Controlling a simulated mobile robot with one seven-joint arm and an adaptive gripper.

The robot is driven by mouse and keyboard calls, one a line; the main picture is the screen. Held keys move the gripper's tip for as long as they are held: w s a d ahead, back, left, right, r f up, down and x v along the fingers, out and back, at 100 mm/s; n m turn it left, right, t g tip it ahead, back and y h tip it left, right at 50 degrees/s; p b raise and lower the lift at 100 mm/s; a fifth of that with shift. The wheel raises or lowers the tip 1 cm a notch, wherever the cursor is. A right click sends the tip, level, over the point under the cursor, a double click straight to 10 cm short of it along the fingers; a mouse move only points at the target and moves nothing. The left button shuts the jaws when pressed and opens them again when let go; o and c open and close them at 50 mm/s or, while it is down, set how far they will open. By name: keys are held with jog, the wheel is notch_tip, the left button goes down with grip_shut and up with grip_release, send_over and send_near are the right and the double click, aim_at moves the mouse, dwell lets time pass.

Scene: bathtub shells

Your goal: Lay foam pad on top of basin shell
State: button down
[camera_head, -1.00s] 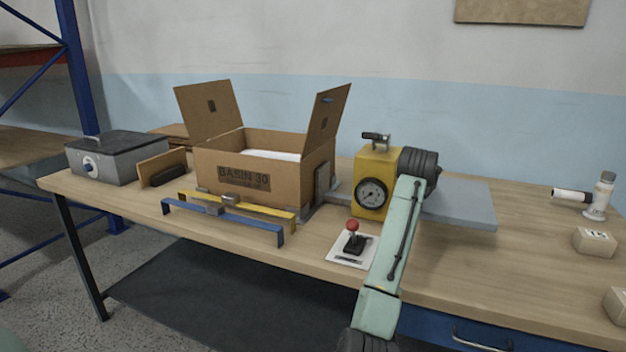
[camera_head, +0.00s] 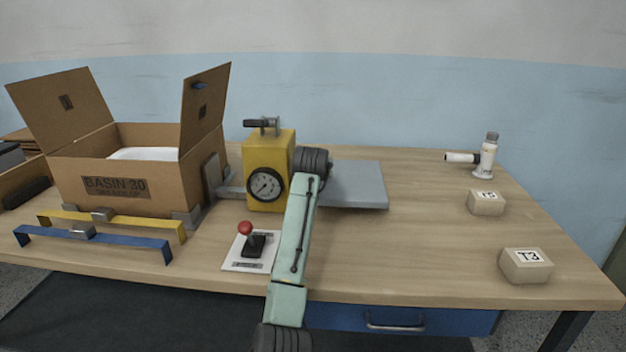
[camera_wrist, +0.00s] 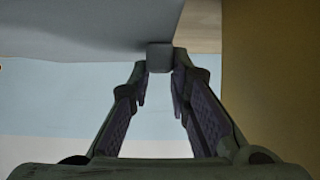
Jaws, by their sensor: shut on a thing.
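The foam pad (camera_head: 350,187) is a flat grey slab in the head view, just right of my wrist, level above the worktable. In the wrist view its grey face (camera_wrist: 70,30) fills the upper left. My gripper (camera_wrist: 160,70) is shut on a small grey block at the pad's edge; in the head view my wrist hides the fingers. The basin shell (camera_head: 143,154) shows only as a white surface inside an open carton (camera_head: 118,187) marked BASIN 30, at the left. My gripper is well to the right of the carton.
A yellow gauge box (camera_head: 283,150) with a top handle stands between carton and gripper. A blue bar (camera_head: 140,243), a yellow bar (camera_head: 160,226) and a red-knob joystick (camera_head: 247,240) lie in front. Blocks T5 (camera_head: 486,206) and T3 (camera_head: 526,268) and a white device (camera_head: 487,158) stand right.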

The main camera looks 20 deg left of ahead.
jog(key=shift+f+p, duration=0.5)
jog(key=shift+f, duration=1.5)
jog(key=shift+f, duration=0.1)
jog(key=c, duration=1.5)
grip_release()
